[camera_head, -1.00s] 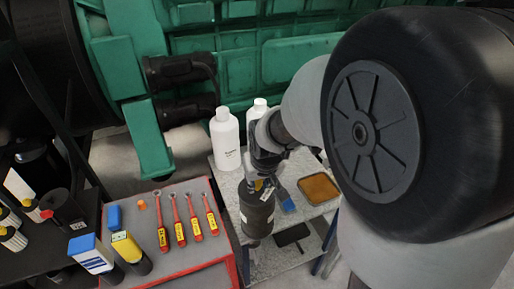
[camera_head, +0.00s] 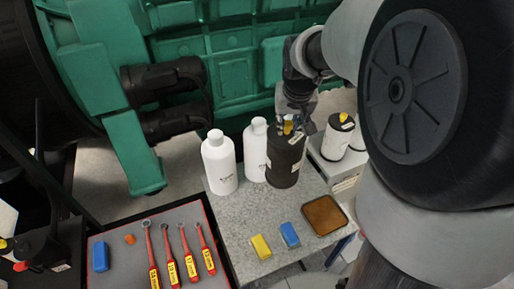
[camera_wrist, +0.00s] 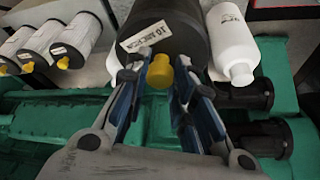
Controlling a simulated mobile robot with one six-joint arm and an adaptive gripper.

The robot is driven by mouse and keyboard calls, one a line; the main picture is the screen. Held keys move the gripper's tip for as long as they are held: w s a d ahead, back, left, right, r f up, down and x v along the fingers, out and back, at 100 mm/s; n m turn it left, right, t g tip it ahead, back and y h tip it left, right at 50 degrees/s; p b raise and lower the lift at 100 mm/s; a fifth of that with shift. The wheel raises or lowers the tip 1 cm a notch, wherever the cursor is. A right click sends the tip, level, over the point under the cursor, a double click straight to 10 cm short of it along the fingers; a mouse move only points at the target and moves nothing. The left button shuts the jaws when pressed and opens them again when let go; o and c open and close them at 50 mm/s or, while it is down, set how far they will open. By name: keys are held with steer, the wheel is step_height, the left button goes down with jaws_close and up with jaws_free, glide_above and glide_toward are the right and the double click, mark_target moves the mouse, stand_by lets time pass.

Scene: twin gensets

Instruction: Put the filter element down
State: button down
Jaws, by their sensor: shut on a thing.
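The filter element (camera_head: 284,160) is a black cylinder with a pale label and a yellow knob on top. In the head view it is upright at the back of the grey-topped table (camera_head: 235,215), just right of two white bottles; I cannot tell whether its base touches the table. My gripper (camera_head: 290,120) is above it, shut on its top end. In the wrist view the black body (camera_wrist: 165,28) fills the top centre, and the yellow knob (camera_wrist: 160,72) is between the blue-grey fingers (camera_wrist: 157,88). The knob hides part of the grip.
White bottles (camera_head: 219,163) stand left of the filter element. White filters (camera_head: 336,138) stand on a separate stand to its right. A yellow block (camera_head: 261,246), a blue block (camera_head: 290,234) and an amber tray (camera_head: 324,215) lie toward the table's front. Wrenches (camera_head: 170,258) lie lower left.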

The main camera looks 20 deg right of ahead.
mark_target(283, 170)
step_height(283, 170, down, 19)
steer(key=b, duration=0.4)
steer(key=shift+s+f, duration=0.1)
steer(key=shift+f, duration=0.05)
steer(key=shift+b, duration=0.3)
steer(key=shift+f, duration=0.25)
steer(key=c, duration=1.4)
jaws_free()
steer(key=shift+o, duration=0.2)
steer(key=shift+r, duration=0.15)
